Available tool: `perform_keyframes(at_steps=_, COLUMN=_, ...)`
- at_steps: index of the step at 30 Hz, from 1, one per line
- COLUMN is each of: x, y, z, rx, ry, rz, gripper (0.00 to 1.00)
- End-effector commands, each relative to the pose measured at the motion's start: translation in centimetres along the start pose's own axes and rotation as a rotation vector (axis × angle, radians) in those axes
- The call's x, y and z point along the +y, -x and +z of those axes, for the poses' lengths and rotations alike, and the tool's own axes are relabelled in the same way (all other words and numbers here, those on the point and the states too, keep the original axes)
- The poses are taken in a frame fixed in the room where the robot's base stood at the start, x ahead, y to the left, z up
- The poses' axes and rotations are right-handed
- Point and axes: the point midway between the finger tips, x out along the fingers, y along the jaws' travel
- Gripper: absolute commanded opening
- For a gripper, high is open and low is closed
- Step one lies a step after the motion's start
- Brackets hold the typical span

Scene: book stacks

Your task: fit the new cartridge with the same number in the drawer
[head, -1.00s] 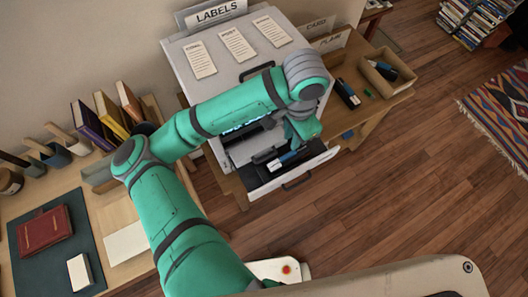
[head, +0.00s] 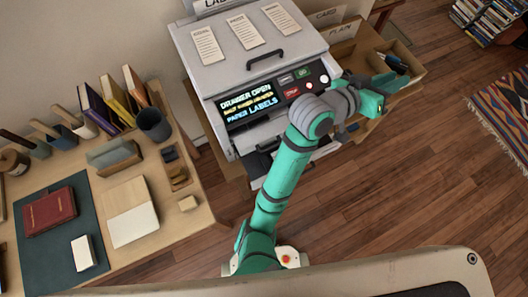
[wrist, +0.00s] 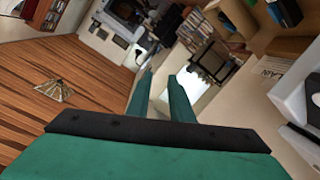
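The printer (head: 215,72) shows DRAWER OPEN on its screen (head: 250,100). Its front drawer (head: 258,168) is pulled out, and my arm hides most of it. I cannot tell whether a cartridge lies in it. A dark and blue cartridge (head: 396,63) is in the open box on the right. My gripper (head: 382,88) is at the printer's right, close to that box, and hides part of the side surface. In the wrist view my gripper (wrist: 160,82) has its two green fingers apart, with nothing seen between them. No cartridge number is readable.
The desk (head: 185,225) on the left holds books (head: 115,105), a dark cup (head: 153,124), a red book (head: 50,210) and small trays. Wooden floor (head: 400,200) is clear at front right. A patterned rug (head: 502,110) lies far right.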

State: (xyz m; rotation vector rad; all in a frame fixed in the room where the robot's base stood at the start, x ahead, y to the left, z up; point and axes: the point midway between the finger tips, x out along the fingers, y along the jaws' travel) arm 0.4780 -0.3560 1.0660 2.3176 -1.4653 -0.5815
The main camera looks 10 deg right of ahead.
Motion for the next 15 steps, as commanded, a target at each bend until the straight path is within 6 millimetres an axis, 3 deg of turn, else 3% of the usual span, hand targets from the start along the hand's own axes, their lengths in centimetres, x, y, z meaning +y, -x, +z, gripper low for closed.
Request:
perform_keyframes(at_steps=8, x=-4.2, y=2.5, z=0.2, rx=0.284, ry=0.174, rz=-0.143, gripper=0.2)
perform_keyframes(at_steps=15, x=-8.7, y=6.9, z=4.1, rx=0.445, ry=0.266, rz=-0.343, gripper=0.2)
